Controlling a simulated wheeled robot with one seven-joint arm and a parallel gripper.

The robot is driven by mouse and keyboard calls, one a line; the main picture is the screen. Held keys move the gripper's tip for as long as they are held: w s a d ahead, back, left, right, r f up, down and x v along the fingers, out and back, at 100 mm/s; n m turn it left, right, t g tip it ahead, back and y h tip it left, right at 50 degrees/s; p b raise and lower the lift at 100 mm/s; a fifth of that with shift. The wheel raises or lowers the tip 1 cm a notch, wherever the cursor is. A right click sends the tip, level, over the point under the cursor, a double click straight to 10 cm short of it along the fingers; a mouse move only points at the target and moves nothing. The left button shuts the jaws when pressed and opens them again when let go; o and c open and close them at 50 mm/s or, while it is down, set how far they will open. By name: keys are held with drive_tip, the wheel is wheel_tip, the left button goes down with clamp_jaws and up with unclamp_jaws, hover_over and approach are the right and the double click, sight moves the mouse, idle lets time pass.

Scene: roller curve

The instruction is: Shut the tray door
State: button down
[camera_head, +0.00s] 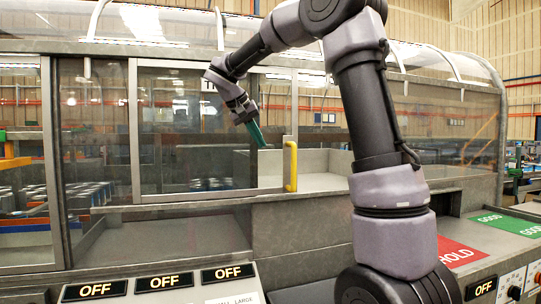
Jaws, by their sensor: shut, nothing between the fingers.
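The tray door (165,191) is a clear sliding panel in a pale metal frame on the front of a long machine. A yellow upright handle (290,166) sits at its right edge. To the right of the handle, part of a pale tray or bay (322,181) shows through an opening or clear pane; I cannot tell which. My gripper (260,143), with teal fingers, is shut and empty. It hangs tilted downward, left of the handle and a little above its middle, apart from it in the picture. I cannot tell its depth from the panel.
My arm crosses the right half of the view and hides part of the machine front. A control ledge with several black OFF displays (165,282) runs along the front. A red HOLD panel (455,252) and a green GOOD panel (507,224) lie to the right. Clear panes stand at left.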

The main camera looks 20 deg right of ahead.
drive_tip(key=x, duration=1)
drive_tip(key=shift+s, duration=0.1)
drive_tip(key=d, duration=0.2)
drive_tip(key=shift+s+d+r, duration=0.25)
drive_tip(key=shift+s, duration=0.1)
drive_tip(key=shift+s+d, duration=0.1)
drive_tip(key=shift+d, duration=0.55)
drive_tip(key=d, duration=4)
drive_tip(key=shift+s+d+r, duration=0.1)
drive_tip(key=shift+d+r, duration=0.05)
drive_tip(key=shift+d, duration=0.05)
drive_tip(key=shift+a, duration=0.1)
